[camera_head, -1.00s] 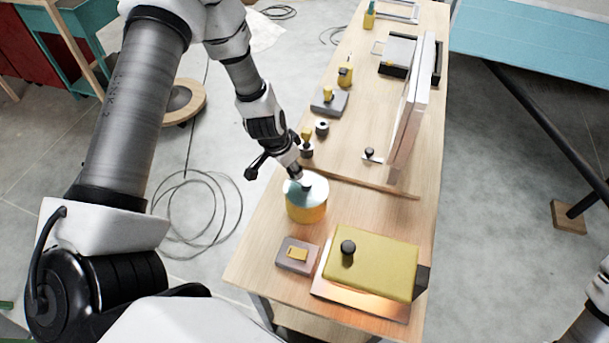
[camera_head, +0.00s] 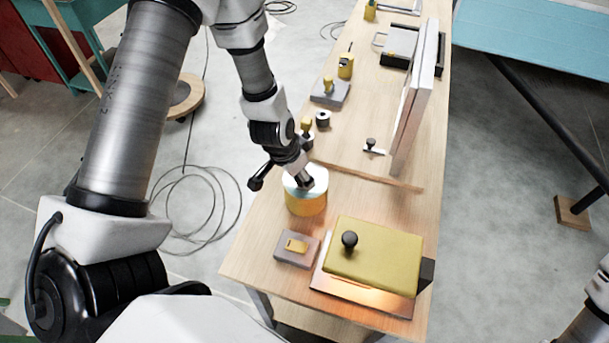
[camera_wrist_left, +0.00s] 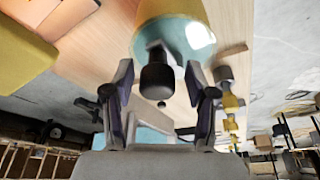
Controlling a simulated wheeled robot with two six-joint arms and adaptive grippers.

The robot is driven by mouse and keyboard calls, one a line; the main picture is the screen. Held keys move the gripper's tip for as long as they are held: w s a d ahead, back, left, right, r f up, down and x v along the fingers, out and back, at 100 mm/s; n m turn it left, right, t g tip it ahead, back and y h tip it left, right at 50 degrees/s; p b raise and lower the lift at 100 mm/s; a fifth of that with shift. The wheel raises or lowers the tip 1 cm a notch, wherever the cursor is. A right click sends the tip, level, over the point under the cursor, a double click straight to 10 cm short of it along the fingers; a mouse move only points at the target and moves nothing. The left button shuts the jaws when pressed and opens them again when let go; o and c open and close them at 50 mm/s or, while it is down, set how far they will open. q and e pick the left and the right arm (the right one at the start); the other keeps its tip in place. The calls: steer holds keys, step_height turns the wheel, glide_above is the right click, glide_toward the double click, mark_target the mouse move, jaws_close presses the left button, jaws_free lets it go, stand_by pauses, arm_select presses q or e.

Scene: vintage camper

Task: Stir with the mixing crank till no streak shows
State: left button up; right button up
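A yellow can (camera_head: 306,207) with a pale, shiny top stands on the wooden bench. I take it to be the mixing can. My left gripper (camera_head: 303,182) points down at its top. In the left wrist view the can (camera_wrist_left: 172,12) is at the top, and a black knob (camera_wrist_left: 157,78), apparently the crank's handle, sticks out from it. The left gripper (camera_wrist_left: 159,80) is open, with a finger on each side of the knob and a visible gap to it. Any streak inside the can is hidden. My right gripper is not in view.
A yellow block with a black knob (camera_head: 372,258) and a small grey box (camera_head: 297,249) sit in front of the can. Behind are a low wooden strip (camera_head: 370,176), upright panels (camera_head: 413,100) and several small yellow-and-grey items. Cables (camera_head: 190,210) lie on the floor.

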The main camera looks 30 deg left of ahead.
arm_select(q)
steer(key=shift+a, duration=0.15)
steer(key=shift+r, duration=0.2)
step_height(320, 180, up, 2)
steer(key=p, duration=0.2)
steer(key=shift+r+p, duration=0.15)
steer(key=shift+p, duration=0.2)
steer(key=shift+r+p, duration=0.55)
steer(key=shift+r, duration=0.7)
